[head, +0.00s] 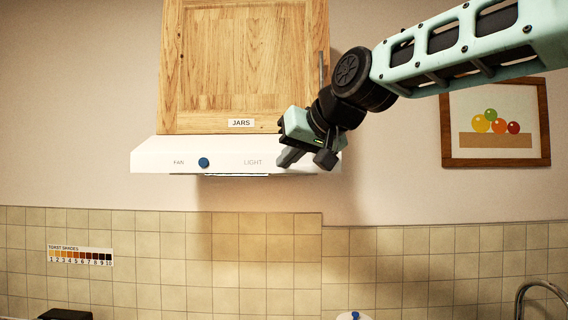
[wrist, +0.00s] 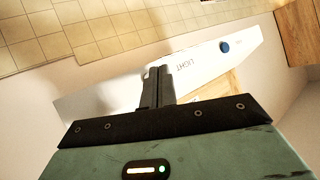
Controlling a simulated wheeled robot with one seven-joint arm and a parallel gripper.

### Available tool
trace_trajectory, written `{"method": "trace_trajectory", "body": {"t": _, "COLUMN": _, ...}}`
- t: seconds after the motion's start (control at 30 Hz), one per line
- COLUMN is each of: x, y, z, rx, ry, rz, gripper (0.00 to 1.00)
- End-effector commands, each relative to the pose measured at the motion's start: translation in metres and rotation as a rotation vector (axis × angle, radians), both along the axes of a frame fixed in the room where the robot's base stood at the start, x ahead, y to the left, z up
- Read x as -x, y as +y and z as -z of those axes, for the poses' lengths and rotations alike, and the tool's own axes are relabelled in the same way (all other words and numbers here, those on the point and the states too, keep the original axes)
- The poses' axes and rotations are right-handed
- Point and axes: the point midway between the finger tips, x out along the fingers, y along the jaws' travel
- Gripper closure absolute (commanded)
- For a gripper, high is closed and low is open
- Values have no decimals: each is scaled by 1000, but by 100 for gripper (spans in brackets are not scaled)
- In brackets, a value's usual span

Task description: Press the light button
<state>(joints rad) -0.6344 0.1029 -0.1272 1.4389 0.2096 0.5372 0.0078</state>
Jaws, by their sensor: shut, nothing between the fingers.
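The white range hood (head: 225,150) is fixed to the wall under a wooden cabinet. Its front bears the printed word LIGHT (head: 253,162), with my gripper (head: 286,160) just right of it in the head view. The light button itself does not show; my fingers cover that part of the front. In the wrist view my gripper (wrist: 157,72) has its fingers together, with nothing between them, their tips at the hood front (wrist: 215,65) beside the word LIGHT. I cannot tell whether the tips touch it.
A blue button (head: 203,162) sits between FAN and LIGHT; it also shows in the wrist view (wrist: 225,46). The wooden cabinet (head: 240,60) labelled JARS is just above. A framed picture (head: 495,125) hangs right. Tiled wall (head: 180,245) lies below, with open space before it.

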Motion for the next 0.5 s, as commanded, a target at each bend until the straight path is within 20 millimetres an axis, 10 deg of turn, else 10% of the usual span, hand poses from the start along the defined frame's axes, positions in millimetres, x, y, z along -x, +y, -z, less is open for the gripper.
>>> {"method": "trace_trajectory", "body": {"t": 0.5, "x": -9, "y": 0, "z": 0, "rx": 0, "ry": 0, "rz": 0, "gripper": 100}}
